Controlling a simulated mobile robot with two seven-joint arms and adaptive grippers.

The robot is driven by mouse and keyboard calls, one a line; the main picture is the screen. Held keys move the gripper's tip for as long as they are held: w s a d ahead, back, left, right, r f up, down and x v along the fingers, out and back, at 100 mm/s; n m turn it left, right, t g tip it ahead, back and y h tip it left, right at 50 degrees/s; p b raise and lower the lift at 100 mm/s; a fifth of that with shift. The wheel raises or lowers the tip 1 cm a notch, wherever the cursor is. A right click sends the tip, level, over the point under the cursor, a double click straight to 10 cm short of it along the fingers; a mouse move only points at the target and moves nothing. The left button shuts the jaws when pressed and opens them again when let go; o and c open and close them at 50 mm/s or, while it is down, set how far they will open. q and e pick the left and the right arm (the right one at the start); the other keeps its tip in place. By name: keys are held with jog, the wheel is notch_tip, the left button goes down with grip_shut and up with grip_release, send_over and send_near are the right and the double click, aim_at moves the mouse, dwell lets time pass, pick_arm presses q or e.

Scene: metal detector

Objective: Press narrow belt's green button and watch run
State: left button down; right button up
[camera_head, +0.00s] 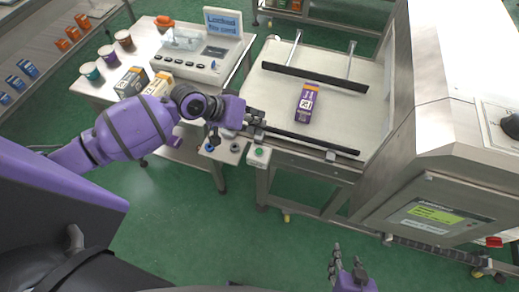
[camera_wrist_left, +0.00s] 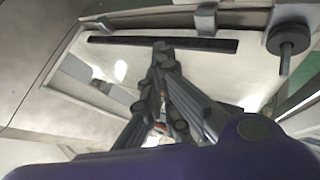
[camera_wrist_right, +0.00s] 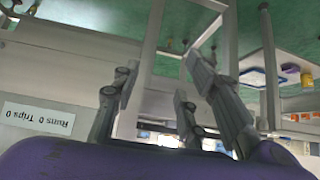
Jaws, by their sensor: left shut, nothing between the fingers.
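The green button (camera_head: 259,152) sits on a small pale box at the front edge of the white conveyor belt (camera_head: 345,125). A purple and orange carton (camera_head: 307,103) stands on the belt between two black guide rails. My left gripper (camera_head: 260,118) is shut and empty, at the belt's near left edge, above the green button in the picture and apart from it. In the left wrist view its fingertips (camera_wrist_left: 163,48) are together in front of a black rail; the button cannot be made out there. My right gripper (camera_head: 337,250) is open and empty, low over the green floor.
A metal detector housing (camera_head: 440,110) stands over the belt's right side. A side table at left holds a control unit (camera_head: 190,65), cartons (camera_head: 131,82) and several cups. A dark knob (camera_head: 235,147) sits left of the green button. The floor in front is clear.

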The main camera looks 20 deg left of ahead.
pick_arm(q)
jog(key=b, duration=0.3)
send_over(258, 148)
jog(key=f, duration=0.5)
jog(key=shift+w+f, duration=0.2)
jog(key=shift+f, duration=0.05)
jog(key=shift+w+f, duration=0.1)
jog(key=shift+f, duration=0.8)
jog(key=shift+w+f+b, duration=0.1)
jog(key=shift+f+b, duration=0.2)
jog(key=shift+b, duration=0.05)
pick_arm(e)
jog(key=f, duration=0.1)
jog(key=s+d+f, duration=0.1)
jog(key=f, duration=0.1)
jog(key=shift+s+d+f, duration=0.15)
jog(key=shift+s+f, duration=0.05)
jog(key=shift+f, duration=0.2)
jog(key=shift+s+f+g, duration=0.1)
jog(key=shift+s+g, duration=0.15)
jog(key=shift+g, duration=0.05)
pick_arm(q)
jog(key=shift+f, duration=0.45)
pick_arm(e)
jog(key=shift+s+f, duration=0.15)
jog(key=shift+f, duration=0.05)
